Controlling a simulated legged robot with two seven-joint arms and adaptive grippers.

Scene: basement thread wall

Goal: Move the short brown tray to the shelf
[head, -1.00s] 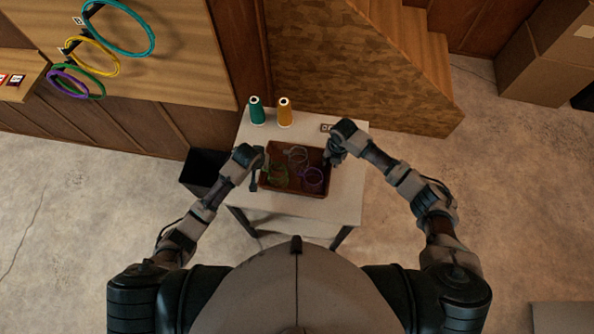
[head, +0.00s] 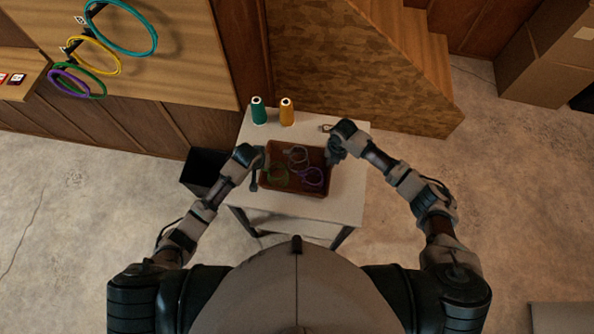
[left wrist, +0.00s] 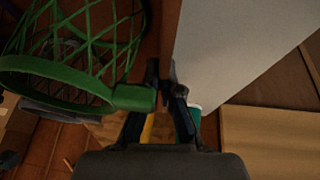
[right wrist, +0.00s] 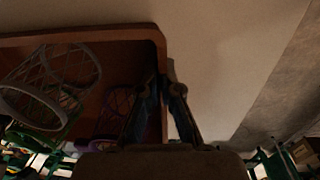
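The short brown tray (head: 296,194) sits at the small white table, with green, grey and purple mesh rings or baskets in it. I cannot tell whether it touches the tabletop. My left gripper (head: 257,170) is at its left wall; in the left wrist view its fingers (left wrist: 165,68) are close together on the wall. My right gripper (head: 333,154) is at its right wall; in the right wrist view its fingers (right wrist: 168,82) pinch the wall near the corner. A wooden shelf-like ledge (head: 32,68) with small labels shows at the far left.
A teal spool (head: 259,111) and an orange spool (head: 287,112) stand behind the tray on the white table (head: 346,205). A dark bin (head: 199,170) is left of it. Colored hoops (head: 120,28) hang on the wooden wall.

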